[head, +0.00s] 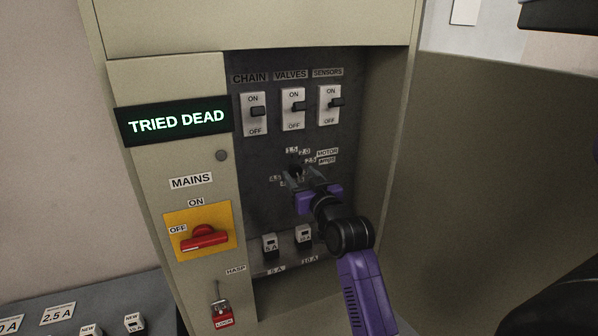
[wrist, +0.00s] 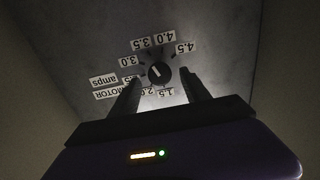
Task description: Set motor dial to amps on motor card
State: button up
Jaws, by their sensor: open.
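The motor dial (wrist: 159,73) is a small dark round knob with a white mark, ringed by amp labels from 1.5 to 4.5. In the wrist view the scale appears upside down, and the mark seems to point up and left, toward the 3.0 to 3.5 side; the exact setting is unclear. My gripper (wrist: 161,82) is open, its two dark fingers on either side of the dial; I cannot tell whether they touch it. In the head view my gripper (head: 299,178) hides part of the dial and its labels. I cannot identify a motor card in either view.
Chain (head: 257,112), valves (head: 294,108) and sensors (head: 330,105) switches sit above the dial. Fuse holders (head: 270,243) sit below. The red mains handle (head: 204,238) is at left, with a red padlock (head: 222,313) below. The display (head: 174,121) reads TRIED DEAD. The recess's side wall stands close at right.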

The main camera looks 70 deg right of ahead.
jog(key=shift+w+d, duration=0.4)
jog(key=shift+w, duration=0.05)
grip_shut()
